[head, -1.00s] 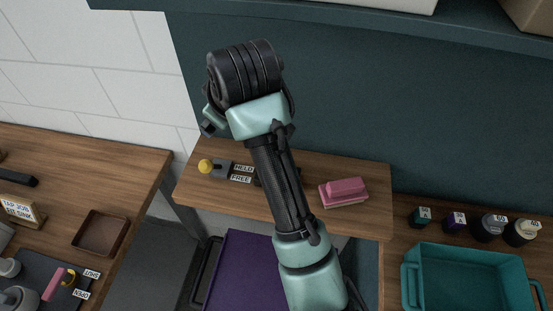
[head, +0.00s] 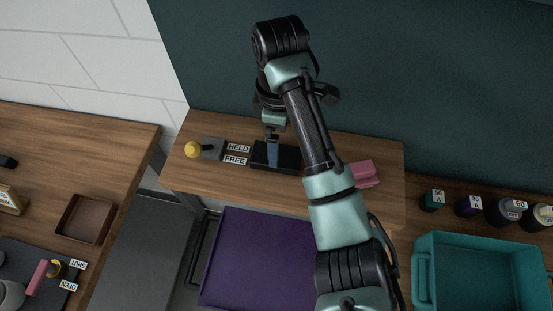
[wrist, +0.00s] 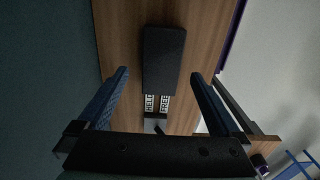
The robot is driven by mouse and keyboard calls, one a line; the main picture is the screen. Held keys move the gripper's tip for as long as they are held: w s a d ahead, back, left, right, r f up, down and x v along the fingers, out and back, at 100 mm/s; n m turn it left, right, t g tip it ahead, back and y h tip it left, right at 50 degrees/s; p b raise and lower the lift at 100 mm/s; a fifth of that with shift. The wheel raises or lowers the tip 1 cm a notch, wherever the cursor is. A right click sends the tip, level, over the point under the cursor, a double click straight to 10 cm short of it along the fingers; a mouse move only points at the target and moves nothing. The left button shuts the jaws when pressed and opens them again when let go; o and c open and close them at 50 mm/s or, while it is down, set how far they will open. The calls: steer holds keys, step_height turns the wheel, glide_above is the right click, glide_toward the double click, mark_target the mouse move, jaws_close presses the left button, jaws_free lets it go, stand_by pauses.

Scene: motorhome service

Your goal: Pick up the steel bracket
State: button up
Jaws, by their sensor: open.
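A dark rectangular block (head: 276,156) sits on the wooden shelf, right of the HELD and FREE labels. It also shows in the wrist view (wrist: 163,58), lying ahead of and between my fingers. I cannot tell whether this block is the steel bracket or a holder for it; no other bracket is clearly visible. My gripper (head: 271,132) points down above the block in the head view. In the wrist view my gripper (wrist: 160,76) is open, its two blue fingers apart with nothing gripped between them. The gap between fingertips and block is hard to judge.
A yellow-knobbed lever (head: 193,149) stands left of the labels on the shelf (head: 225,180). A pink block (head: 363,173) is to the right, partly behind my arm. A purple tray (head: 255,262) lies below, and a teal bin (head: 475,240) stands at right.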

steer(key=shift+f, duration=0.4)
steer(key=shift+s+a+f+b, duration=0.1)
steer(key=shift+f+b, duration=0.2)
steer(key=shift+f, duration=0.15)
steer(key=shift+s+a+f+b, duration=0.1)
steer(key=shift+f+b, duration=0.2)
steer(key=shift+f, duration=0.15)
steer(key=shift+s+f+p, duration=0.1)
steer(key=shift+f+p, duration=0.2)
steer(key=shift+p, duration=0.4)
steer(key=shift+f, duration=1.25)
steer(key=shift+w+r, duration=0.1)
steer(key=shift+w, duration=0.1)
jaws_close()
